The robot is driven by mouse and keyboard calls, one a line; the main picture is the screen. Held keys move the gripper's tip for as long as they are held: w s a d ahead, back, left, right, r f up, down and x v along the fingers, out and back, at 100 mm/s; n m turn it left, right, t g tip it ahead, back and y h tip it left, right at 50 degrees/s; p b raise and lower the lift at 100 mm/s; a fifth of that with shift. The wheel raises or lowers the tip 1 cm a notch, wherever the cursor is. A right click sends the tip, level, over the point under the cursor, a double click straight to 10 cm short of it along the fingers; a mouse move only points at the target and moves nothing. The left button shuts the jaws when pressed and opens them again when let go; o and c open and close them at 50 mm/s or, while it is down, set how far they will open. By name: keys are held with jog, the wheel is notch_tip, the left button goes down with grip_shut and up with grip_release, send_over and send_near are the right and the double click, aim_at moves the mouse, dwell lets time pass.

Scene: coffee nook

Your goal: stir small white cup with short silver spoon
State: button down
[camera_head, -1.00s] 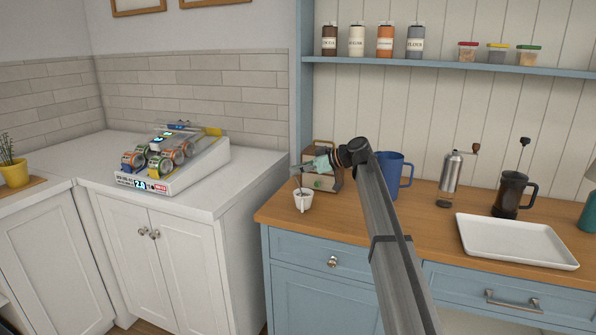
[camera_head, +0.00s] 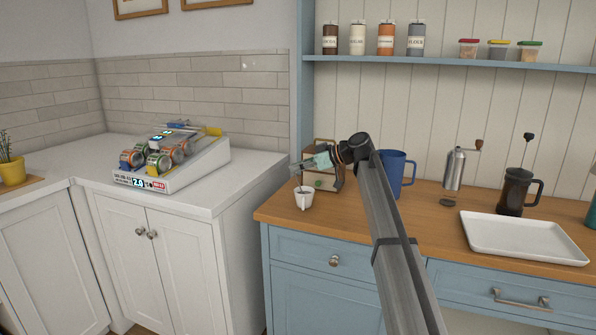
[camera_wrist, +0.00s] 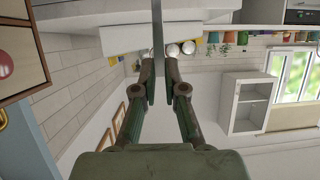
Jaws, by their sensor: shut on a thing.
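The small white cup (camera_head: 303,199) stands upright near the left end of the wooden counter. My gripper (camera_head: 301,166) is above the cup, reaching in from the right. In the wrist view my gripper (camera_wrist: 155,85) is shut on a thin grey handle, the short silver spoon (camera_wrist: 158,35). In the head view the spoon hangs down from the gripper to the cup's mouth. Its lower end is too small to make out, and I cannot tell how deep it sits or whether it touches the wall.
A wooden-sided machine (camera_head: 325,180) stands close behind the cup. A blue mug (camera_head: 394,172), a grinder (camera_head: 454,170), a French press (camera_head: 513,190) and a white tray (camera_head: 522,250) stand to the right. The counter (camera_head: 350,220) is clear in front of the machine.

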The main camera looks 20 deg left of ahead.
jog(key=shift+w+f, duration=0.1)
jog(key=shift+w, duration=0.35)
jog(key=shift+a, duration=0.1)
notch_tip(320, 180, up, 6)
jog(key=a+p, duration=0.1)
jog(key=a, duration=0.1)
jog(key=shift+a, duration=0.2)
dwell(0.4)
jog(key=shift+f, duration=0.1)
jog(key=shift+p, duration=0.3)
notch_tip(320, 180, up, 5)
jog(key=shift+p, duration=0.7)
